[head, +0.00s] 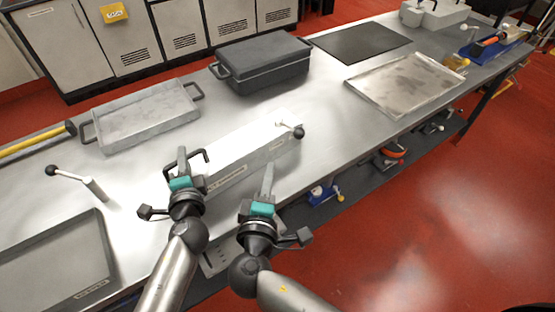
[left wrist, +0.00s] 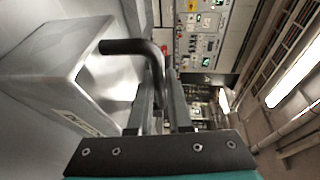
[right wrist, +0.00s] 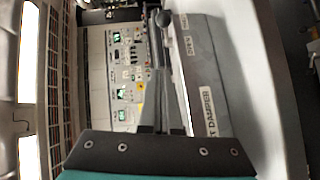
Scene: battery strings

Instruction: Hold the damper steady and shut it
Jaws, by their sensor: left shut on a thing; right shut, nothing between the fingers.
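The damper (head: 240,150) is a long pale box on the steel bench, with a label on its front side. A dark bent handle (head: 200,157) stands at its left end. A lever with a black ball knob (head: 299,132) is on its right end. My left gripper (head: 183,160) is shut on the handle, which also shows between its fingers in the left wrist view (left wrist: 140,47). My right gripper (head: 267,178) is shut and empty, in front of the box's label side. In the right wrist view the knob (right wrist: 163,18) appears near its fingertips, apparently beyond them.
A grey tray (head: 150,122) and a dark lidded box (head: 262,68) stand behind. A second ball-ended lever (head: 70,176) and a shallow tray (head: 50,262) lie left. A metal tray (head: 405,85) and a black mat (head: 360,42) are right. Bench space right of the damper is clear.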

